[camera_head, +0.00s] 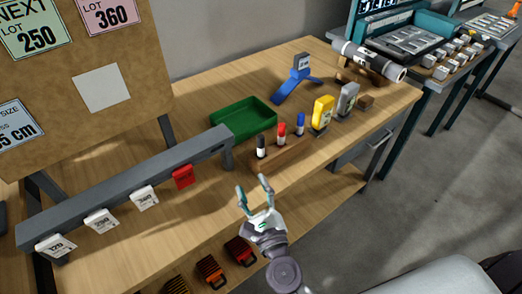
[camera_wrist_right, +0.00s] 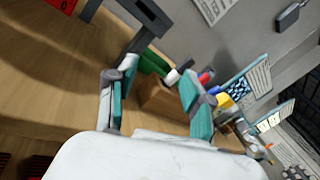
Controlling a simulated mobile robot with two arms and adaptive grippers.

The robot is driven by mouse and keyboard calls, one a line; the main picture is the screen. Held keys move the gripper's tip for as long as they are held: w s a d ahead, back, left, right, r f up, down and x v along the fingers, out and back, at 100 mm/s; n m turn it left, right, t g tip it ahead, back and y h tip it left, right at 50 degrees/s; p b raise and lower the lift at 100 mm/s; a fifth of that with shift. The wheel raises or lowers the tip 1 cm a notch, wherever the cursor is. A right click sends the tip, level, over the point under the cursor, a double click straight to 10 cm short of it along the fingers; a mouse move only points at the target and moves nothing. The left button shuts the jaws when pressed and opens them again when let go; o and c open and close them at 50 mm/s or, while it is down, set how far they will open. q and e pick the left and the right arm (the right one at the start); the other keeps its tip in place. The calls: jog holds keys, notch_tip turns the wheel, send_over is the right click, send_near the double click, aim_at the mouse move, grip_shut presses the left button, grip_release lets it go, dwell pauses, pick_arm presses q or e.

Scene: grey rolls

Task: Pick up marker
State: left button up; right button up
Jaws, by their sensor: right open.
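Three markers stand upright in a wooden holder (camera_head: 284,154) on the workbench: a black one (camera_head: 261,148), a red one (camera_head: 281,133) and a blue one (camera_head: 300,124). My right gripper (camera_head: 253,186) is open and empty at the bench's front edge, to the left of and nearer than the holder. In the right wrist view, the holder (camera_wrist_right: 164,99) and the white-bodied black marker (camera_wrist_right: 178,72) show between and beyond the open fingers. The red marker (camera_wrist_right: 206,77) is partly hidden behind the right finger. My left gripper is not in view.
A green tray (camera_head: 243,119) lies behind the holder. A grey rail (camera_head: 130,190) with hanging tags runs along the left. Yellow (camera_head: 322,113) and grey (camera_head: 348,99) objects stand to the right of the markers. A blue stand (camera_head: 297,80) is farther back.

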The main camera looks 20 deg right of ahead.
aim_at(261, 153)
jog(key=w+d+m+h, duration=0.1)
jog(key=w+m, duration=0.1)
jog(key=w+d+f+m+g+h+p, duration=0.1)
jog(key=w+d+m+h, duration=0.1)
jog(key=w+m, duration=0.1)
jog(key=w+d+f+m+h+p, duration=0.1)
jog(key=w+d+m+h, duration=0.1)
jog(key=m, duration=0.1)
jog(key=shift+w+d, duration=0.1)
jog(key=shift+w, duration=0.1)
jog(key=x, duration=0.3)
jog(key=p+x, duration=0.1)
jog(key=x, duration=0.1)
jog(key=shift+w+a+f, duration=0.15)
jog(key=shift+w+a, duration=0.1)
jog(key=shift+w, duration=0.05)
jog(key=shift+w+d+f, duration=0.1)
jog(key=shift+w, duration=0.3)
jog(key=shift+s, duration=0.1)
grip_shut()
